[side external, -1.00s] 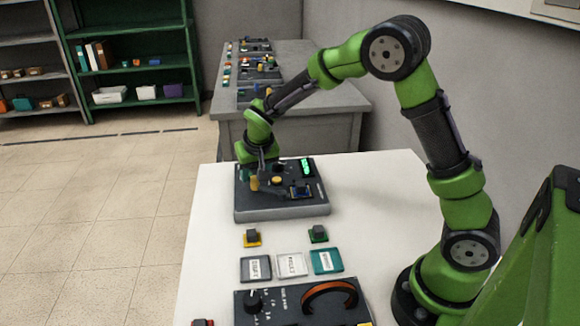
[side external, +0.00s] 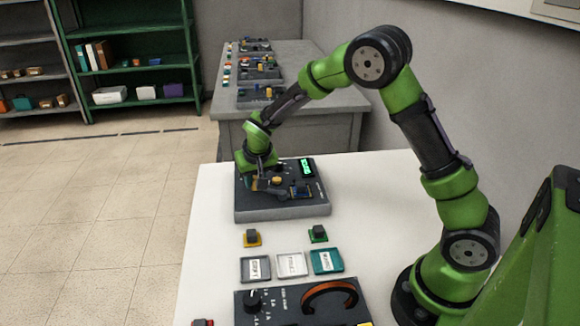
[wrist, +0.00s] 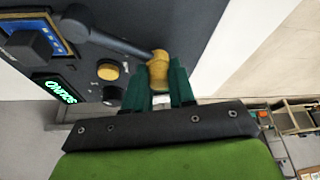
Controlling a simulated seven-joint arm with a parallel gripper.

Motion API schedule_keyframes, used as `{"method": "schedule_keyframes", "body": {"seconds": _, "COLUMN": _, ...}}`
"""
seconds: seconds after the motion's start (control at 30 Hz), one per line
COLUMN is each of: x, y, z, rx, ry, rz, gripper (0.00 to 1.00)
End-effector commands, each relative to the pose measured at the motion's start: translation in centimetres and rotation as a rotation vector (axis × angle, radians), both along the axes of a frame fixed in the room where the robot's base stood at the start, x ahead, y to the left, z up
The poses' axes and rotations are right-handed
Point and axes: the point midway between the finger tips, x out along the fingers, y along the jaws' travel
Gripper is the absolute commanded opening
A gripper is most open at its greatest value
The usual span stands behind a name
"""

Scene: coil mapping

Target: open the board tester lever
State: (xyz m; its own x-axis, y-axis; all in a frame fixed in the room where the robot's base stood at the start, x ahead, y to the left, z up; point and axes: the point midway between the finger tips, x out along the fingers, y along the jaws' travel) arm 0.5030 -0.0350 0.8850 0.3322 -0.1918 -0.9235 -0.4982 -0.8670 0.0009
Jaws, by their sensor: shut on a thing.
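The board tester (side external: 285,212) is a dark grey box at the far end of the white table in the side view. Its lever (wrist: 118,43) shows in the wrist view as a dark grey arm running from a round pivot to a yellow grip (wrist: 158,69). My gripper (wrist: 158,78) has its two green fingers on either side of the yellow grip and is shut on it. In the side view my gripper (side external: 265,183) is low over the tester's left part and hides much of the lever. A lit green display (wrist: 54,90) is on the tester's panel.
A yellow round button (wrist: 108,71), dark knobs and a blue-framed board area (wrist: 50,30) lie close to the lever. Nearer in the side view are two small blocks, labelled trays (side external: 290,264) and another dark panel (side external: 300,302). A grey bench stands behind.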

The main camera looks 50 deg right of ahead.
Motion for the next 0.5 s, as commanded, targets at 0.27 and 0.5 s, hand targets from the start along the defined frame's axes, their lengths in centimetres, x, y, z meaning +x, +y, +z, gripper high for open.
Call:
{"method": "schedule_keyframes", "body": {"seconds": 0.27, "x": -0.08, "y": 0.06, "z": 0.02, "rx": 0.003, "ry": 0.0, "rz": -0.001, "gripper": 0.0}}
{"method": "schedule_keyframes", "body": {"seconds": 0.5, "x": -0.29, "y": 0.54, "z": 0.02, "rx": 0.005, "ry": 0.002, "rz": 0.06, "gripper": 0.0}}
